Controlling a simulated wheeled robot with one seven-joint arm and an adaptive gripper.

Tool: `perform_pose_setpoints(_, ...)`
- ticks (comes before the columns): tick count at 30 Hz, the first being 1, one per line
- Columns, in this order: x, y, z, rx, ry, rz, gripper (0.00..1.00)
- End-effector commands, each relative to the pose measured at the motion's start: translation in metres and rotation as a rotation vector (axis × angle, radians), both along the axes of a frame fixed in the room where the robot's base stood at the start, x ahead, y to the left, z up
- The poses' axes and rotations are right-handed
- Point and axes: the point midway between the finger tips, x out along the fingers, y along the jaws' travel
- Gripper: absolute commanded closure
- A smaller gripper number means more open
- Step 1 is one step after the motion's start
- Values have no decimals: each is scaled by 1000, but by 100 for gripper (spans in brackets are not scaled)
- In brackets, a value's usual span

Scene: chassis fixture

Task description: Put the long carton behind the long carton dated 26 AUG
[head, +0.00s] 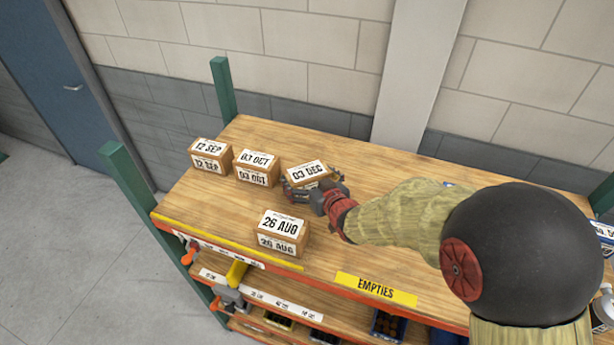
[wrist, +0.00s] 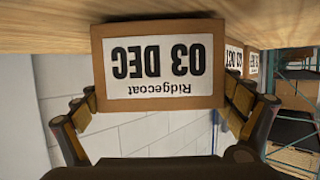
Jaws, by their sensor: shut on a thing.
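The long carton dated 26 AUG (head: 283,228) stands near the front edge of the wooden top shelf, brown with white labels. My gripper (head: 313,187) is behind it and a little to the right, shut on a carton dated 03 DEC (head: 306,172). In the wrist view the 03 DEC carton (wrist: 160,68) sits between the two fingers (wrist: 160,100), its Ridgecoat label upside down. It is at or just above the shelf surface; I cannot tell whether it touches. My fingers hide its lower front in the head view.
Cartons dated 03 OCT (head: 257,167) and 12 SEP (head: 210,155) stand left of the held carton. A yellow EMPTIES label (head: 376,289) is on the front edge. Green posts (head: 223,88) mark the shelf corners. Bare shelf lies left of the 26 AUG carton.

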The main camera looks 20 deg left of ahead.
Motion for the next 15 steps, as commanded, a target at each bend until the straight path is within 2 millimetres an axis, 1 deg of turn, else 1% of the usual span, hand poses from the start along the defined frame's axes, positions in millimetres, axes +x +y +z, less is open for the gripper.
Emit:
perform_pose_setpoints(14,1,0,-6,3,-3,0,50)
perform_pose_setpoints(15,1,0,-6,3,-3,0,4)
